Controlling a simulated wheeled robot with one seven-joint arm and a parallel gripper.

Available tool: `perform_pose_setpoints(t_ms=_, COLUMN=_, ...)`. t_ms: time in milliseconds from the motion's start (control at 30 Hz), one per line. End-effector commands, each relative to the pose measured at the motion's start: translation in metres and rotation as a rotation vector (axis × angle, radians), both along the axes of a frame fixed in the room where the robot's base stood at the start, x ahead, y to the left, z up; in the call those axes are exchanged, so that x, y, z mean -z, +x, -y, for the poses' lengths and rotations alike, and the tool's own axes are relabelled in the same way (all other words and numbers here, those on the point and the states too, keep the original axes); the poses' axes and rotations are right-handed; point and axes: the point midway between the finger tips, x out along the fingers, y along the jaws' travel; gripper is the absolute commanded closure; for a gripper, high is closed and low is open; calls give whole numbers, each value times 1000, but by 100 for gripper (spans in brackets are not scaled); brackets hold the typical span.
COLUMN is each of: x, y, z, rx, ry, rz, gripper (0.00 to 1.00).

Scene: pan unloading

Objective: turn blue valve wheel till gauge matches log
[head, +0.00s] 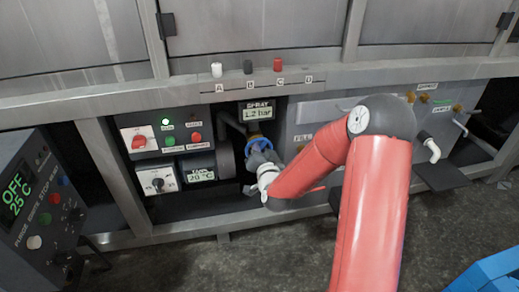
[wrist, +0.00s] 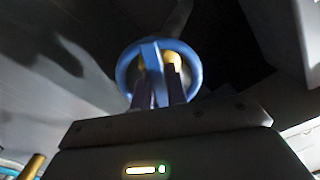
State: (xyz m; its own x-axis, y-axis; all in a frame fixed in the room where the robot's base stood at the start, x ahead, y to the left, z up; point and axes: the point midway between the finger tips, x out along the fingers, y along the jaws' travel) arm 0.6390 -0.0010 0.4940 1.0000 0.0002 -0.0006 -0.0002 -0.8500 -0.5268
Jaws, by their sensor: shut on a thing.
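The blue valve wheel (head: 249,141) sits in the recess under the spray gauge. In the wrist view the blue wheel (wrist: 193,66) faces me, with a wide spoke across its middle. My gripper (head: 260,153) is at the wheel, and its two fingers (wrist: 159,70) reach into the rim on both sides of the spoke, shut on the wheel. The spray gauge (head: 257,111) is a small lit display just above the wheel and reads 1.2 bar. My gripper hides part of the wheel in the head view. I cannot make out a log in either view.
A panel with a green lamp and red knobs (head: 167,138) is left of the wheel, above a 20 °C display (head: 201,175). A dark control box (head: 38,205) reading OFF 25 °C stands at the left. Pegs A, B and C line the ledge above. A blue object (head: 488,274) lies lower right.

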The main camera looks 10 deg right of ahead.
Motion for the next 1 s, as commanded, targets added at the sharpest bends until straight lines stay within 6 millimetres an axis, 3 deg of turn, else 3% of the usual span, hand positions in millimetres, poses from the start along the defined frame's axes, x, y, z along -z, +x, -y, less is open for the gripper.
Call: perform_pose_setpoints(t_ms=1000, x=2, y=1, z=3, rx=2, ry=744, rz=6, gripper=100)
